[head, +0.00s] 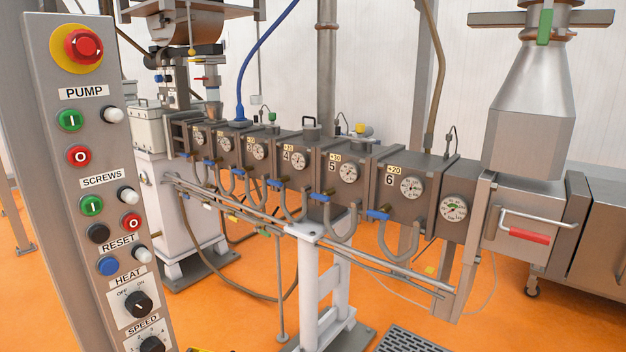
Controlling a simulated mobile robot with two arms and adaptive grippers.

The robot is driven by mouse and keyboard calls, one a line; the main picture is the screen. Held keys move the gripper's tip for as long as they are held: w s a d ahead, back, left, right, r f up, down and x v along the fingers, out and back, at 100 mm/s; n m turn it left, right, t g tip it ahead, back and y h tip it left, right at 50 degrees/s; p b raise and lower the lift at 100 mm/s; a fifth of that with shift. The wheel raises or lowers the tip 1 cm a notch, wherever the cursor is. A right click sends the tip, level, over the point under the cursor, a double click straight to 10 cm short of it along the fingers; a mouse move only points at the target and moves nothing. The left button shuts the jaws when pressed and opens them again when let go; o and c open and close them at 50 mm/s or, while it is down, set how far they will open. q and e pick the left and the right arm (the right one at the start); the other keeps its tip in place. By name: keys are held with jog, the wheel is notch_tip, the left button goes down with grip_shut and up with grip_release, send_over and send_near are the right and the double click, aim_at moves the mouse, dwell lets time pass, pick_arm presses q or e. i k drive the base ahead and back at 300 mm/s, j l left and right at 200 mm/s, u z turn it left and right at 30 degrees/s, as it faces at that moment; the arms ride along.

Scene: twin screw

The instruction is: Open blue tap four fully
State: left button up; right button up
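A row of grey barrel blocks runs across the middle of the head view, with number labels and round dials. The block labelled 4 (296,172) is near the middle of the row. Blue tap four (275,182) is a small blue handle at that block's lower left, above a looped grey hose. It looks roughly level along the row, but it is too small to tell its exact setting. Similar blue handles sit under block 5 (319,198) and block 6 (378,215). Neither of my grippers shows in this view.
A control panel (65,200) with buttons and knobs stands close at the left. Metal rails (330,250) run in front of the hoses. A white stand (312,285) supports the row. A steel hopper (530,110) and red-handled box (525,225) stand at the right.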

aim_at(276, 183)
jog(key=z, duration=0.5)
jog(key=i+z, duration=0.1)
jog(key=z, duration=0.85)
jog(key=i+j+z, duration=0.1)
jog(key=z, duration=0.35)
jog(key=j+z, duration=0.1)
jog(key=z, duration=0.4)
jog(key=j+z, duration=0.1)
jog(key=z, duration=0.25)
jog(key=i+j+z, duration=0.1)
jog(key=z, duration=0.25)
jog(key=j+z, duration=0.2)
jog(key=z, duration=0.15)
jog(key=j+u, duration=0.2)
jog(key=j, duration=0.45)
jog(key=i+j+u, duration=0.25)
jog(key=j, duration=0.4)
jog(key=j+u, duration=0.5)
jog(key=j, duration=0.15)
jog(key=j+u, duration=0.5)
jog(key=i+j, duration=0.05)
jog(key=j, duration=0.05)
